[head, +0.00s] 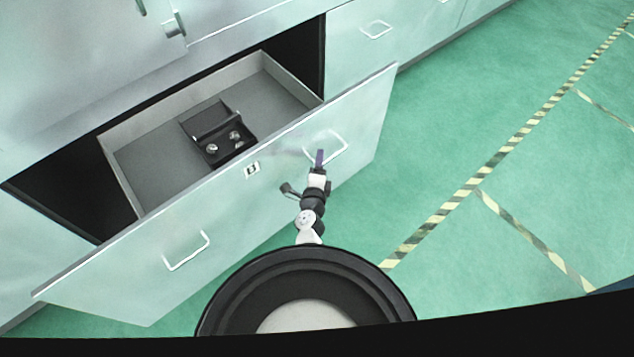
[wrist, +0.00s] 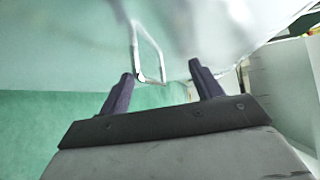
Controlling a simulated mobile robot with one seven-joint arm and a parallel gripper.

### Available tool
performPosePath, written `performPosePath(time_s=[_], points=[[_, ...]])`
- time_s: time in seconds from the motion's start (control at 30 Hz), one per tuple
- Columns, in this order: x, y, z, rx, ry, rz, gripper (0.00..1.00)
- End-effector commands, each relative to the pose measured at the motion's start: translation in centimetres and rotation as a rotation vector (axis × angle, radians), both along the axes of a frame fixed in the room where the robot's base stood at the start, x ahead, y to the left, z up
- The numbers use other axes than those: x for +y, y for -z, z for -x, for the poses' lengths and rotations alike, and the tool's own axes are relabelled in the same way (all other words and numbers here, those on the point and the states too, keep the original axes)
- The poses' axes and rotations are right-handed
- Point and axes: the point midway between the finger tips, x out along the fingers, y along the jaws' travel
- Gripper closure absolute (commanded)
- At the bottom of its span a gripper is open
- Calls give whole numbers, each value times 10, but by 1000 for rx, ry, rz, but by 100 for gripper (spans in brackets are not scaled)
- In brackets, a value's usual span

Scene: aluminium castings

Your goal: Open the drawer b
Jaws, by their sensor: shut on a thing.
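The wide pale drawer b (head: 220,225) stands pulled out of the cabinet, its grey inside showing; a small label (head: 252,170) is on its front, its letter hard to read. The front has a left handle (head: 186,252) and a right handle (head: 338,152). My gripper (head: 320,160) is at the right handle and shut on it. In the wrist view the handle (wrist: 150,42) runs down between the two dark fingers (wrist: 163,80), which stand apart; the exact contact is hard to see.
Green floor (head: 460,130) with striped tape is free at the right.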

Motion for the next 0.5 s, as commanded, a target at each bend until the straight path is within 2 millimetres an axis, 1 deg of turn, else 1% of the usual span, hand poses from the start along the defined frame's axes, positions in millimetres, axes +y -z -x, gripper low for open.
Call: performPosePath(time_s=[0.03, 0.07, 0.5], points=[[3, -11, -1, -20, -3, 1, 60], [3, -11, 1, -20, -2, 2, 68], [5, -1, 34, -11, 3, 4, 68]])
